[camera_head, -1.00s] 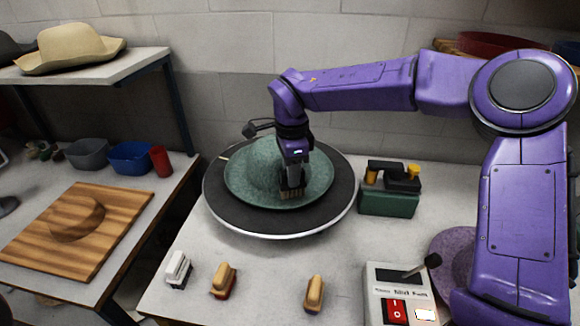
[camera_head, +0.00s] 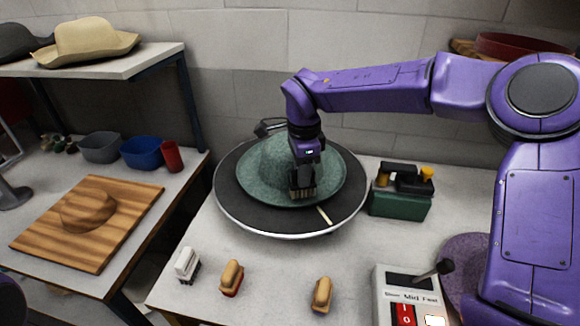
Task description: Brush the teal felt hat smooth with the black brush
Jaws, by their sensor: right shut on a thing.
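The teal felt hat (camera_head: 258,178) sits on a round black turntable (camera_head: 240,207) with a pale rim. Its crown is partly hidden behind my right gripper. My right gripper (camera_head: 304,172) points down over the hat's front right side, shut on the black brush (camera_head: 302,188). The brush's bristles are down at the hat, around where crown and brim meet; exact contact is hard to tell. A pale mark (camera_head: 324,215) shows on the turntable's front right. My left gripper is not in view.
A white brush (camera_head: 187,264) and two tan brushes (camera_head: 232,277) (camera_head: 322,293) stand along the table's front. A switch box (camera_head: 393,285) with a lever is at front right. A green box (camera_head: 400,205) stands right of the turntable. The left table holds a wooden board (camera_head: 120,195) and bowls.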

